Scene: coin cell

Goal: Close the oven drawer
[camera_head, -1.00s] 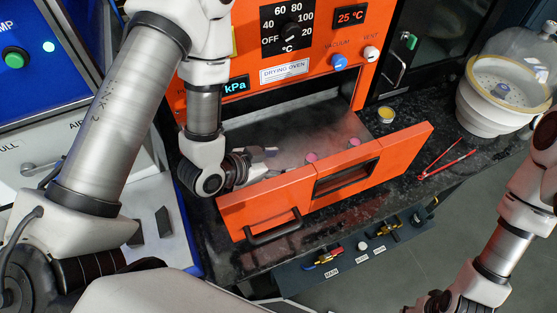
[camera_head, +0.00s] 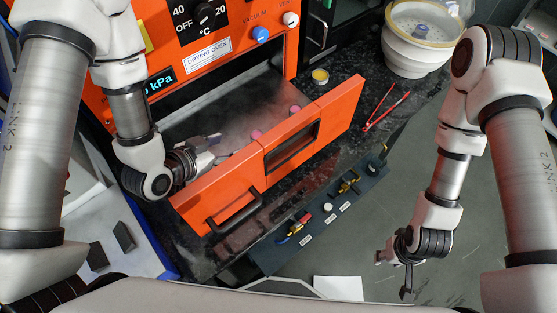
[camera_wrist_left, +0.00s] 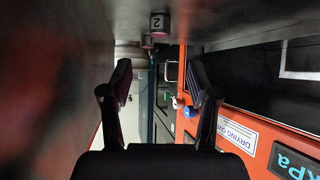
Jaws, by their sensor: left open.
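The oven drawer (camera_head: 335,100) stands pulled out from the orange drying oven (camera_head: 215,75), with its orange front towards me. Its black bar handle (camera_head: 236,213) is on the left part of the front. My left gripper (camera_head: 212,148) is inside the drawer, behind the left part of the front. In the left wrist view its two fingers (camera_wrist_left: 160,85) are apart with nothing between them. My right gripper (camera_head: 393,272) hangs over the floor at the lower right, clear of the drawer, with its fingers apart and empty.
Pink-topped items (camera_head: 256,134) stand in the drawer. A valve panel (camera_head: 327,207) sits below the drawer.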

